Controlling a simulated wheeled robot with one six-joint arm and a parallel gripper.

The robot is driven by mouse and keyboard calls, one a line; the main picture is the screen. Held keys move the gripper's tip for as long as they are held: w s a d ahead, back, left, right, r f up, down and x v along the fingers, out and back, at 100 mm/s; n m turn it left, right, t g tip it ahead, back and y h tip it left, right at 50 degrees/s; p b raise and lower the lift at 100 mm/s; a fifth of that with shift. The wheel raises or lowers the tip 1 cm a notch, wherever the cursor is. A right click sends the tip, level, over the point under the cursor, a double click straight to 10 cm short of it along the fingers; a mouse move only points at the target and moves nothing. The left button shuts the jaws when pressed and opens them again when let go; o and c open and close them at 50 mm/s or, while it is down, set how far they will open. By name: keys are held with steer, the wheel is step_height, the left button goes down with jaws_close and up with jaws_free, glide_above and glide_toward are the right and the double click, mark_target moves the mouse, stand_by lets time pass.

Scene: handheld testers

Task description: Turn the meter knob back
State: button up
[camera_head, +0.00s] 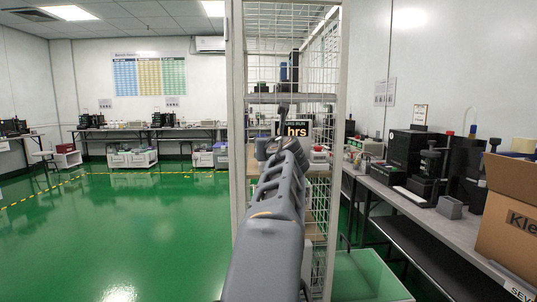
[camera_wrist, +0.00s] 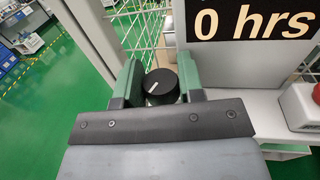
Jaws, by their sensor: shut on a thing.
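The meter knob (camera_wrist: 160,84) is a round black knob with a white pointer line, in the middle of the wrist view. The line slants, its upper end to the right. My gripper (camera_wrist: 158,86) has its two green fingers on either side of the knob and is shut on it. The meter's black label (camera_wrist: 256,20) reads "0 hrs" in the part that shows, above and right of the knob. In the head view the label (camera_head: 296,128) shows "hrs" behind my arm, which hides the knob and most of the meter.
A red button (camera_wrist: 301,104) sits on the right of the wrist view, near the gripper. A white wire-mesh cage rack (camera_head: 239,150) stands around the meter. A long bench (camera_head: 425,212) with testers and a cardboard box (camera_head: 508,220) is on the right. Green floor (camera_head: 110,235) on the left is clear.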

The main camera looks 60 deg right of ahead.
steer(key=shift+n+t+y, duration=0.3)
steer(key=shift+y, duration=0.1)
steer(key=o, duration=0.9)
steer(key=v, duration=1.3)
steer(key=shift+s+a, duration=0.15)
steer(key=shift+a, duration=0.15)
